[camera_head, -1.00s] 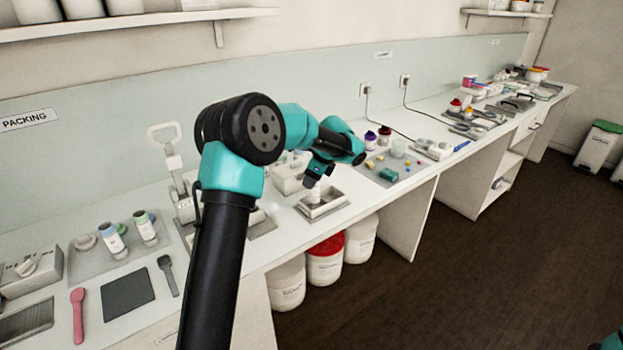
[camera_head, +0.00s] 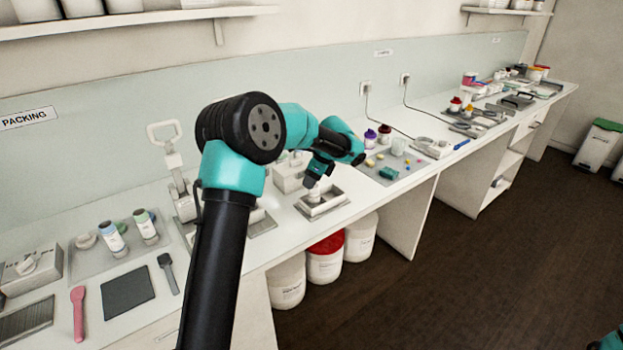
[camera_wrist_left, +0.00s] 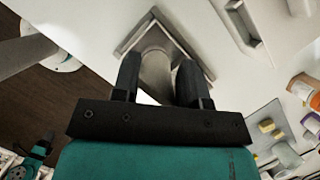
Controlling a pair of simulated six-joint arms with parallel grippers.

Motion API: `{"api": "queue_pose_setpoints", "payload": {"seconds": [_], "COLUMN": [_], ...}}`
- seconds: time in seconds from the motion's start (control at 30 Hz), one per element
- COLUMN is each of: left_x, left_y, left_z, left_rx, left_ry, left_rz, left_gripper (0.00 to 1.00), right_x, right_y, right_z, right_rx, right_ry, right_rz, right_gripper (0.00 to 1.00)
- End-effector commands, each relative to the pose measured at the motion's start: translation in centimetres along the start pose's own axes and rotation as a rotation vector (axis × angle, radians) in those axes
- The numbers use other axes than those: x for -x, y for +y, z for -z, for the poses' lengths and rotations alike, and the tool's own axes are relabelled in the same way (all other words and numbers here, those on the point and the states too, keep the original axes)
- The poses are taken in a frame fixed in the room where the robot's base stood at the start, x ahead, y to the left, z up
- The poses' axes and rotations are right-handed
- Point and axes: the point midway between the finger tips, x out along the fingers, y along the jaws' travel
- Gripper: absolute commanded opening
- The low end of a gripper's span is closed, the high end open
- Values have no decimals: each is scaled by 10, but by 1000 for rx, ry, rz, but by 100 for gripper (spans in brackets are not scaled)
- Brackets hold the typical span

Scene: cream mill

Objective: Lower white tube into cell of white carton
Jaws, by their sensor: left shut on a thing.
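My left gripper (camera_head: 313,182) is shut on the white tube (camera_head: 315,194), which points down over the white carton (camera_head: 330,204) on the worktop. In the left wrist view the tube (camera_wrist_left: 155,72) sits between the two dark fingers, with the square rim of the carton (camera_wrist_left: 190,52) around its far end. The lower end of the tube appears within the rim. How deep it is, and the cell itself, are hidden. A bit of teal at the lower right of the head view is likely my right arm; its gripper is out of sight.
A grey tray (camera_head: 395,165) with small coloured items lies right of the carton. A white lever press (camera_head: 180,190) stands to the left, partly behind my arm. White buckets (camera_head: 325,262) stand under the counter edge.

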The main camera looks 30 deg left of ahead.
Motion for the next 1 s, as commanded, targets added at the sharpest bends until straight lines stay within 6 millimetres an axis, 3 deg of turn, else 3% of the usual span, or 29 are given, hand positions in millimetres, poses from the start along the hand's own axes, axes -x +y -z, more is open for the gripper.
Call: {"api": "queue_pose_setpoints", "payload": {"seconds": [1.0], "left_x": [-15], "left_y": [0], "left_z": [6], "left_rx": [1], "left_ry": [0], "left_rz": [1], "left_gripper": [13], "right_x": [0], "right_y": [0], "right_z": [0], "right_rx": [0], "right_ry": [0], "right_rz": [0], "right_gripper": [43]}}
